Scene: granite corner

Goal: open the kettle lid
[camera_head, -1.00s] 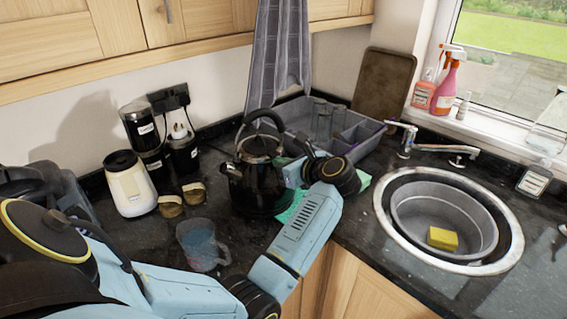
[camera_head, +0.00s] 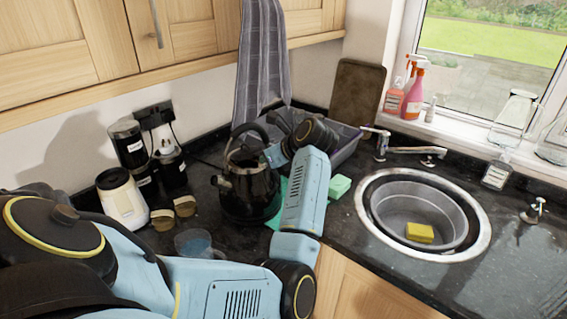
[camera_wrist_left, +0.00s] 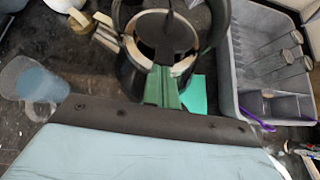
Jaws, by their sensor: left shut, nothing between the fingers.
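The black kettle (camera_head: 247,190) stands upright on the dark counter, its arched handle (camera_head: 236,132) above it. In the left wrist view, its silver top rim (camera_wrist_left: 128,45) rings a dark area. A black piece crosses that area, and I cannot tell how far the lid is raised. My left gripper (camera_wrist_left: 163,72) has its green fingers together and empty, over the near side of the kettle's top. In the head view, the fingertips are hard to make out beside the kettle's upper right side. I cannot tell whether they touch it. My right gripper is not in view.
A measuring jug (camera_head: 196,244) stands front left of the kettle. A grey dish rack (camera_wrist_left: 262,50) is behind right. A green sponge (camera_head: 340,186) and the sink (camera_head: 424,212) lie right.

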